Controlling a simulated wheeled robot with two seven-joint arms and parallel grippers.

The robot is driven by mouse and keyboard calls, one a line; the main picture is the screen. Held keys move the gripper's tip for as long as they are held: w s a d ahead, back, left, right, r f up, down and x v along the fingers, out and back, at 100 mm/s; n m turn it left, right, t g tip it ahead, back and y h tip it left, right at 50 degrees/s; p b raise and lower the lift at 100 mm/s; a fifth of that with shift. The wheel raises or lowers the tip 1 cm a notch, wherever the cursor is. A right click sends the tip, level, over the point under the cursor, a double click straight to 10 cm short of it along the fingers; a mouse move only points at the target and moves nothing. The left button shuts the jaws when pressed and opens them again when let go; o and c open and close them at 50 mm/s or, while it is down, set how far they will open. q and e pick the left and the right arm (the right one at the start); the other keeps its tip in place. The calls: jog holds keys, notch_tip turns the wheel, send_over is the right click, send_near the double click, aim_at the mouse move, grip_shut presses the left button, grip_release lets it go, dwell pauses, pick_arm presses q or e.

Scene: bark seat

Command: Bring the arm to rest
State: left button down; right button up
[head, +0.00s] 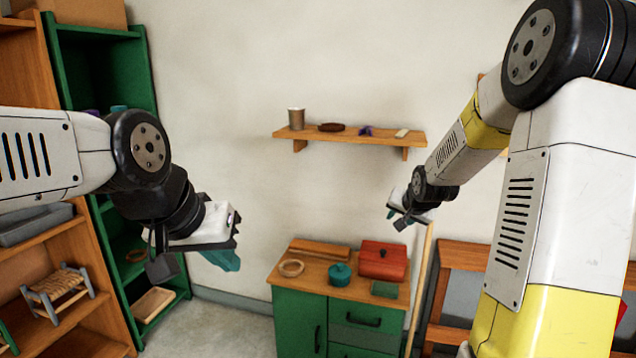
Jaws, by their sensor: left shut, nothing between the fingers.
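My left arm comes in from the left edge, and its gripper (226,260) hangs in the air with teal fingers pointing down. The left gripper is shut and empty, in front of the wall and left of the green cabinet. My right arm reaches in from the right, raised and bent. Its gripper (392,214) is small and partly hidden by its own wrist, in the air below the wall shelf and above the cabinet. I cannot tell whether the right gripper is open or shut.
A wall shelf (350,137) holds a cup (296,118) and small items. Tall shelving (150,80) stands left. A pole (420,290) leans beside the cabinet.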

jog(key=s+a+r+n+g, duration=0.1)
jog(key=s+a+r+n, duration=0.1)
jog(key=s, duration=0.9)
jog(key=s+a+r+n+g+y, duration=0.1)
jog(key=s+a+r+n, duration=0.1)
jog(key=s, duration=0.8)
jog(key=s+a+r+n+g, duration=0.1)
jog(key=s+a+r, duration=0.3)
jog(key=s, duration=0.7)
jog(key=shift+s+r+n+y, duration=0.35)
jog(key=shift+r+n+y, duration=0.05)
jog(key=shift+r, duration=0.5)
